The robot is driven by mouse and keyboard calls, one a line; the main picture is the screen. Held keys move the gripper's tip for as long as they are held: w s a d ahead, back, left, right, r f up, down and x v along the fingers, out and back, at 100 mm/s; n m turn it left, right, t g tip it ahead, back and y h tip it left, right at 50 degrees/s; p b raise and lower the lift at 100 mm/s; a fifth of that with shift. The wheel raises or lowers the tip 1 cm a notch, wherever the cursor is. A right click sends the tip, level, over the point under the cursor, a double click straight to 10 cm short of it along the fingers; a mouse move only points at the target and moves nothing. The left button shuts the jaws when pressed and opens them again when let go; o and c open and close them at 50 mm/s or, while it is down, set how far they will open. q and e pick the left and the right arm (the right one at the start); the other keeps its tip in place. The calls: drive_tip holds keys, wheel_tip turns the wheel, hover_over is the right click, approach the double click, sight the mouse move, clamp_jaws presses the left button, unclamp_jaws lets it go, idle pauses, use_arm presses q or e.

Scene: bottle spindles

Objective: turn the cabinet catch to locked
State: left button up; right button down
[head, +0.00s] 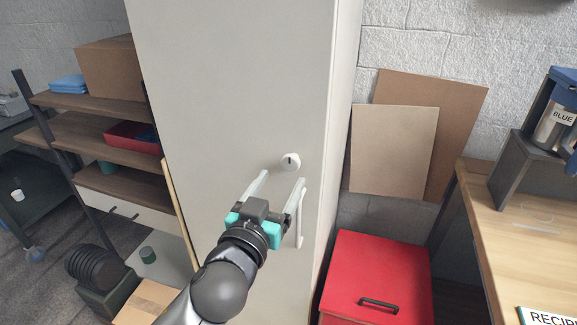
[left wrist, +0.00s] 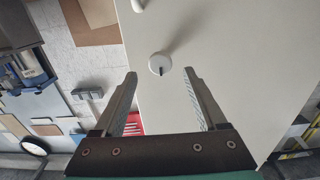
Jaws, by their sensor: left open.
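The cabinet catch (head: 290,161) is a small round white knob with a dark mark, set on the front of a tall pale cabinet (head: 230,90). In the left wrist view the catch (left wrist: 160,64) lies ahead, roughly between and beyond the fingertips, with its dark mark toward the gripper. My left gripper (head: 281,178) is open and empty, its two fingers pointing up at the cabinet front just below the catch. It also shows open in the left wrist view (left wrist: 159,73). The fingers appear apart from the catch. My right gripper is not in view.
A white vertical handle (head: 300,228) is on the cabinet below the catch, close behind my gripper. A red chest (head: 375,280) and leaning boards (head: 395,150) stand to the right, beside a wooden workbench (head: 525,225). Shelves (head: 100,140) stand to the left.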

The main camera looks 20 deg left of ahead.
sight(290, 166)
use_arm(q)
drive_tip(key=shift+w+d, duration=0.1)
drive_tip(key=shift+w, duration=2.75)
clamp_jaws()
